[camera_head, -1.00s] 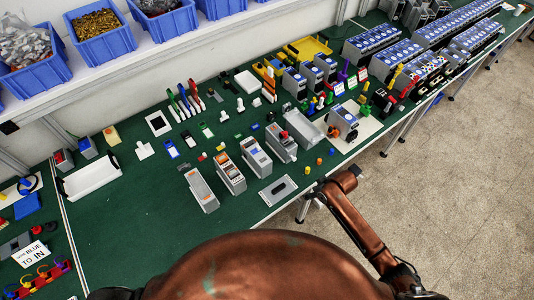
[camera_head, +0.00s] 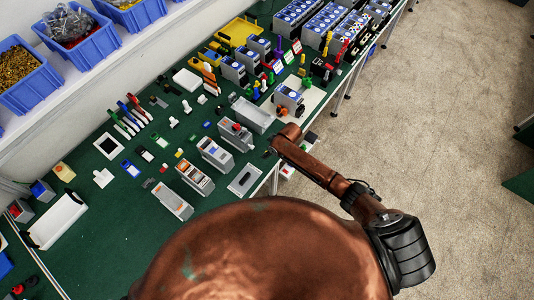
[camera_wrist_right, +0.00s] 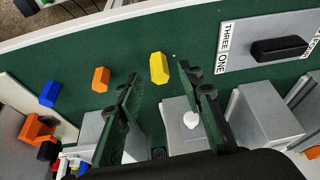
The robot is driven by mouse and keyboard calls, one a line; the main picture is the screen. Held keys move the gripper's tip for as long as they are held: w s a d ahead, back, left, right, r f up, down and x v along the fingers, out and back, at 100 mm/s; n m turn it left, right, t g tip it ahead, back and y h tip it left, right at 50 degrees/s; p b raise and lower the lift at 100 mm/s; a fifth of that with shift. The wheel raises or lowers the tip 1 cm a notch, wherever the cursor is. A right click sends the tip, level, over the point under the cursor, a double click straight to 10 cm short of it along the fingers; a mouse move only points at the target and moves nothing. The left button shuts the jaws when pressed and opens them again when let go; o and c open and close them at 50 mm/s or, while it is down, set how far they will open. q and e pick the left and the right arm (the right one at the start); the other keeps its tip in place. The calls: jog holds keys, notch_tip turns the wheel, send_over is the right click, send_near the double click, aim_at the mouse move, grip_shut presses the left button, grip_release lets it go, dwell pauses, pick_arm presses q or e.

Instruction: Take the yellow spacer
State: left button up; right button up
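The yellow spacer (camera_wrist_right: 159,67), a small six-sided piece, lies on the green table in the right wrist view. My right gripper (camera_wrist_right: 157,86) is open, with its two dark fingers spread to the left and right of the spacer's line. The spacer shows in the gap between the fingertips, and neither finger appears to touch it. I cannot tell the height left above it. In the head view my right arm (camera_head: 325,170) reaches in from the right over the table's front edge; its gripper and the yellow spacer are hidden there. My left gripper is not in view.
An orange spacer (camera_wrist_right: 100,79) and a blue spacer (camera_wrist_right: 49,94) lie left of the yellow one. A grey plate (camera_wrist_right: 275,42) labelled THREE ONE is to the right. A grey block (camera_wrist_right: 180,140) with a white knob stands close by the fingers. The table's edge is near.

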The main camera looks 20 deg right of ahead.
jog(key=shift+x, duration=0.85)
jog(key=shift+s, duration=0.1)
jog(key=c, duration=0.9)
